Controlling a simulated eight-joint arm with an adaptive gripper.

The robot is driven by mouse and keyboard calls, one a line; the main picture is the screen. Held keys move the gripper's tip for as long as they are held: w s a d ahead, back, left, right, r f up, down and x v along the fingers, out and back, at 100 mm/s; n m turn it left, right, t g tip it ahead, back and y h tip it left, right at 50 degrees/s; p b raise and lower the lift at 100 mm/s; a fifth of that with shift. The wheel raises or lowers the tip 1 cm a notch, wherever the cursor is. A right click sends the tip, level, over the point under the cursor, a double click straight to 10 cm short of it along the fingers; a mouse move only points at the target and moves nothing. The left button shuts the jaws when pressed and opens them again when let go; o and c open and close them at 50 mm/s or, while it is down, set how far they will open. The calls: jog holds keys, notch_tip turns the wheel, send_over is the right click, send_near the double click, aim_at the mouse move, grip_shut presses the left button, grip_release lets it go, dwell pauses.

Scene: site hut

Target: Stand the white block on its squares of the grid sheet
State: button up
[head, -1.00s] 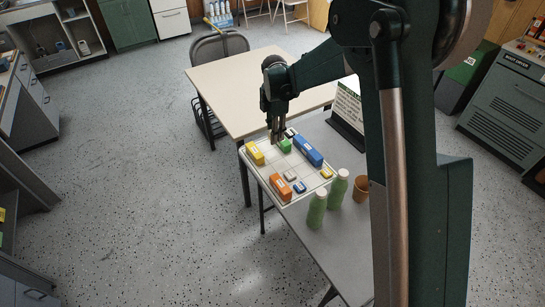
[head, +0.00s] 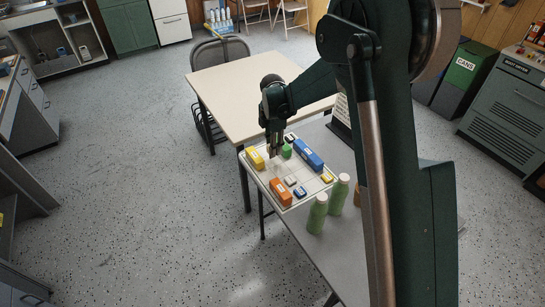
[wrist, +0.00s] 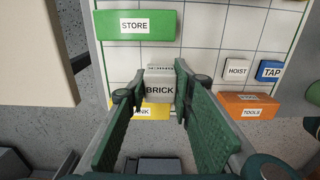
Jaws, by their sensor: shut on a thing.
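The white block (wrist: 160,88), with BRICK on its face, sits between the two fingers of my gripper (wrist: 152,95) in the wrist view. My gripper is shut on it. In the head view my gripper (head: 274,152) is low over the far left part of the grid sheet (head: 268,181), between a yellow block (head: 254,159) and a green block (head: 286,151). The sheet also shows in the wrist view (wrist: 205,62). I cannot tell whether the block touches the sheet. The fingers hide part of the yellow block (wrist: 143,113).
A long blue block (head: 308,153), an orange block (head: 281,192) and several small labelled pieces stand on the sheet. Two green bottles (head: 317,213) (head: 339,194) stand beside its near right edge. A beige table (head: 240,92) is behind. The sheet's middle is partly bare.

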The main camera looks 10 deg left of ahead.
aim_at(272, 160)
jog(key=shift+f, duration=0.4)
jog(key=shift+f+b, duration=0.4)
jog(key=shift+f, duration=1.45)
jog(key=shift+f, duration=0.2)
jog(key=o, duration=0.9)
jog(key=shift+r, duration=0.1)
notch_tip(272, 160, up, 12)
jog(key=shift+r+p, duration=0.1)
jog(key=shift+p, duration=0.95)
